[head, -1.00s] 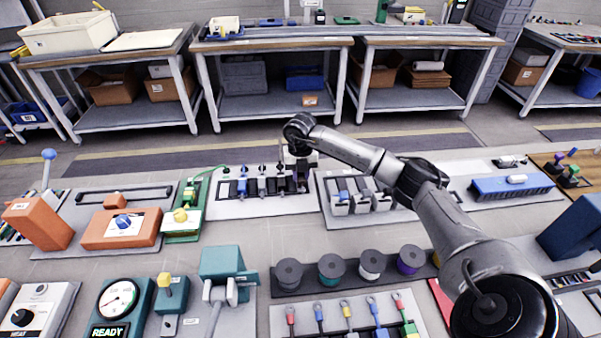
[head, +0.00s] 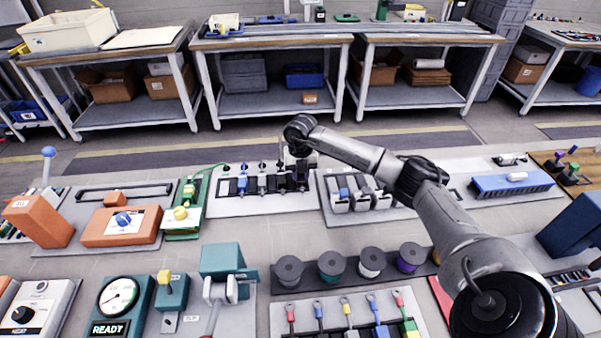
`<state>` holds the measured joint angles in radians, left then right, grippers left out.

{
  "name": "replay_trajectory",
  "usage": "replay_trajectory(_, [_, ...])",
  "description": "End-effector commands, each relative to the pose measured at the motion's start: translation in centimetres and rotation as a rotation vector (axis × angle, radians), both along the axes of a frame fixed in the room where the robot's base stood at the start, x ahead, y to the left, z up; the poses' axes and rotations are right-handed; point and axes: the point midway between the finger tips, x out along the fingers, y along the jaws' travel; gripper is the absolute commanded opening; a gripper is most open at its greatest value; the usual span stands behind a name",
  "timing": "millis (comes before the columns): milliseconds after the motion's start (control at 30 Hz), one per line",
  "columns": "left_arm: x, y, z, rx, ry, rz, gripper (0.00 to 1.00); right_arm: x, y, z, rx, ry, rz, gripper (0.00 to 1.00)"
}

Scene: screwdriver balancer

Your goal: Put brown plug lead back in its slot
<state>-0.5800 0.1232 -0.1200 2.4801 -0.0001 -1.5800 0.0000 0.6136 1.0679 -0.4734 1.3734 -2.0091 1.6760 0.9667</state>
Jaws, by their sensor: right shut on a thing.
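The lead panel (head: 233,208) is a pale board with a row of black slots, at the back centre in the head view. A blue plug (head: 242,184) and dark plugs (head: 262,182) stand in the row, and a green cable (head: 207,171) runs in from the left. My right gripper (head: 300,180) is over the right end of this row, pointing down. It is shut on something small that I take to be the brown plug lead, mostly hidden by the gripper. Whether the plug touches its slot cannot be told. My left gripper is out of view.
Right of the panel stands a board with grey rocker-like blocks (head: 362,203). Left is a green unit with a yellow knob (head: 180,213). Several spools (head: 331,265) lie in front. Bare grey surface (head: 290,235) separates these rows. My right arm spans the right side.

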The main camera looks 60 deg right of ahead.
Motion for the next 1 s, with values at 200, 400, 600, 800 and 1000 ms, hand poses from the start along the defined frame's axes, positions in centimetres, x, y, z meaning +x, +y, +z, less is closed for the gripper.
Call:
replay_trajectory(200, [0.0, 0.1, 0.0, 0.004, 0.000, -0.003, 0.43, 0.0, 0.0, 0.0, 0.000, 0.000, 0.000, 0.04])
replay_trajectory(400, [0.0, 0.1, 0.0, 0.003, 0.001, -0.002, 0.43, 0.0, 0.0, 0.0, 0.000, 0.000, 0.000, 0.38])
replay_trajectory(600, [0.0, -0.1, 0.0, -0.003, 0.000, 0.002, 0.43, 0.0, 0.0, 0.0, 0.000, 0.000, 0.000, 0.55])
replay_trajectory(800, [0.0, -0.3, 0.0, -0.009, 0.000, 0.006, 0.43, 0.0, 0.0, 0.0, 0.000, 0.000, 0.000, 0.55])
replay_trajectory(1000, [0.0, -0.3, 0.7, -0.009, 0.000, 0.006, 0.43, 0.1, 0.0, 1.9, 0.000, -0.004, -0.001, 0.55])
